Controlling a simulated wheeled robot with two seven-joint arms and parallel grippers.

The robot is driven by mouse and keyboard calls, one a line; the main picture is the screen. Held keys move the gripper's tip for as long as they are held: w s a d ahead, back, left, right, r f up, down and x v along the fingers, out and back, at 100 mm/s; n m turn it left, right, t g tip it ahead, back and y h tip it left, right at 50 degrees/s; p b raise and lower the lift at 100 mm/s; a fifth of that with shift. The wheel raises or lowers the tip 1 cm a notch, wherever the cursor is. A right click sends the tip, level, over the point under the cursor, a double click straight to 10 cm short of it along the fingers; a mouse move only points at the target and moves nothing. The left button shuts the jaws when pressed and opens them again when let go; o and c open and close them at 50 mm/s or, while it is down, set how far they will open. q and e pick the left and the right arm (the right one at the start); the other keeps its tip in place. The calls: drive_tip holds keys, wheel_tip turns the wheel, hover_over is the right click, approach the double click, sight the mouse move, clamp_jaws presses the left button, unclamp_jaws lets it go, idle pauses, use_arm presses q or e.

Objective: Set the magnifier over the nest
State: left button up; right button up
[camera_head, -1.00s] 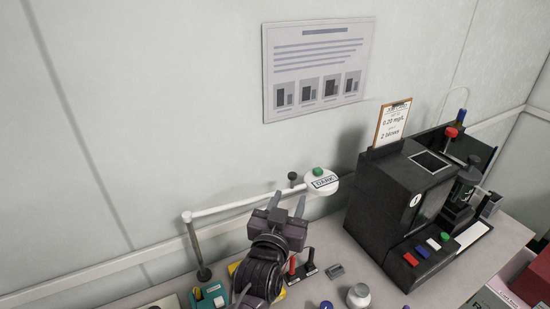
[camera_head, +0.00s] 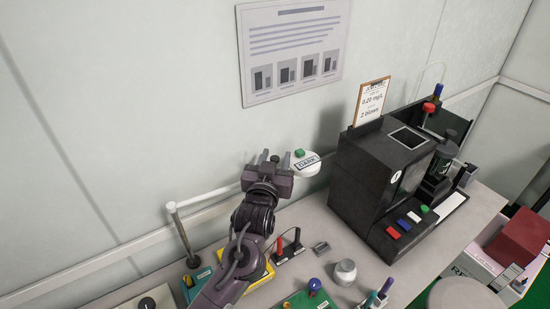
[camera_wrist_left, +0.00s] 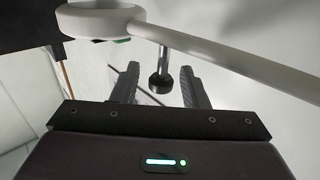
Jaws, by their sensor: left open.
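The magnifier is a white round head (camera_head: 306,168) with a green knob and a label, on a white swing arm (camera_head: 210,196) from a post at the left. In the left wrist view its head (camera_wrist_left: 95,20) is at the top. A dark-tipped metal peg (camera_wrist_left: 160,82), apparently its handle, hangs from it. My left gripper (camera_head: 275,158) is open beside the head; in the wrist view its fingers (camera_wrist_left: 158,78) stand either side of the peg, with gaps showing. I cannot tell which thing is the nest. My right gripper is out of view.
A black tester box (camera_head: 380,175) with coloured buttons stands at the right. In front are red and black posts (camera_head: 288,244), a grey jar (camera_head: 345,271) and a green board (camera_head: 300,300) with a blue knob. Pink and red boxes (camera_head: 500,255) are at the far right.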

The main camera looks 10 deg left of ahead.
use_arm(q)
drive_tip(key=shift+c, duration=1.2)
clamp_jaws()
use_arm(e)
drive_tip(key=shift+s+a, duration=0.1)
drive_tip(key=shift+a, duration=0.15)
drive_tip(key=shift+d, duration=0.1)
